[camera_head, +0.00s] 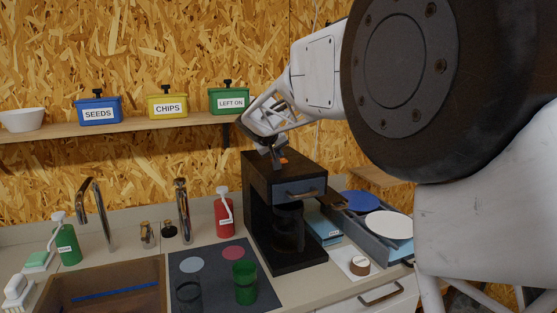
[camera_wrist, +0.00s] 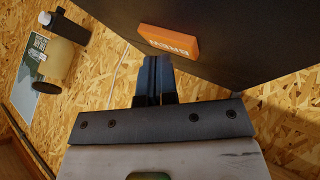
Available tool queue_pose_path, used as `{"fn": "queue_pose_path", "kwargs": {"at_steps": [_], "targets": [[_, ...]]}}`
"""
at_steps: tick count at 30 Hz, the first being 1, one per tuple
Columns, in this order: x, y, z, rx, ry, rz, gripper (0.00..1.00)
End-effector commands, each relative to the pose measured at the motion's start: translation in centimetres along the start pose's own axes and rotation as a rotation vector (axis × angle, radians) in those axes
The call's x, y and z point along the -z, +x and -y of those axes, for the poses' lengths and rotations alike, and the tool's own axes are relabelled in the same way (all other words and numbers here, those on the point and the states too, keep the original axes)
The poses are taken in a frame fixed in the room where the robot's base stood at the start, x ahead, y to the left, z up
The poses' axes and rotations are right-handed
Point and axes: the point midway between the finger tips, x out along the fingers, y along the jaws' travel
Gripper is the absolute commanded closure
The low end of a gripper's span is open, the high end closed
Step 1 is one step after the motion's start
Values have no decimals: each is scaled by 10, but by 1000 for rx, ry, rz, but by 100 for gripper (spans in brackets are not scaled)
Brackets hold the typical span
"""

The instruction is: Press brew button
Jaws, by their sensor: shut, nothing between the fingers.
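The coffee machine (camera_head: 262,170) is a dark box with a glass pot (camera_head: 288,228) in its bay. Its orange brew button (camera_head: 283,160) is on its top in the head view. In the wrist view the button (camera_wrist: 168,40) is an orange block with pale lettering on the dark machine surface (camera_wrist: 225,40). My gripper (camera_head: 268,151) is over the machine's top, close to the button. In the wrist view my gripper (camera_wrist: 157,60) is shut and empty, with its fingertips just below the button in the picture. Whether they touch it I cannot tell.
A shelf (camera_head: 130,127) behind holds a blue bin (camera_head: 99,113), a yellow bin (camera_head: 168,109) and a green bin (camera_head: 230,102). A red bottle (camera_head: 224,218) stands left of the machine. A tray (camera_head: 372,238) with plates is to its right.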

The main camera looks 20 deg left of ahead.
Motion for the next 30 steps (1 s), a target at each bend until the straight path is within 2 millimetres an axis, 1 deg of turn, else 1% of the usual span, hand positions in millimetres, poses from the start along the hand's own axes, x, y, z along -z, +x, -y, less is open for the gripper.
{"fn": "queue_pose_path", "kwargs": {"at_steps": [14,30], "targets": [[-1,1,1,0,0,1,100],[4,-5,-4,0,-1,1,100]]}}
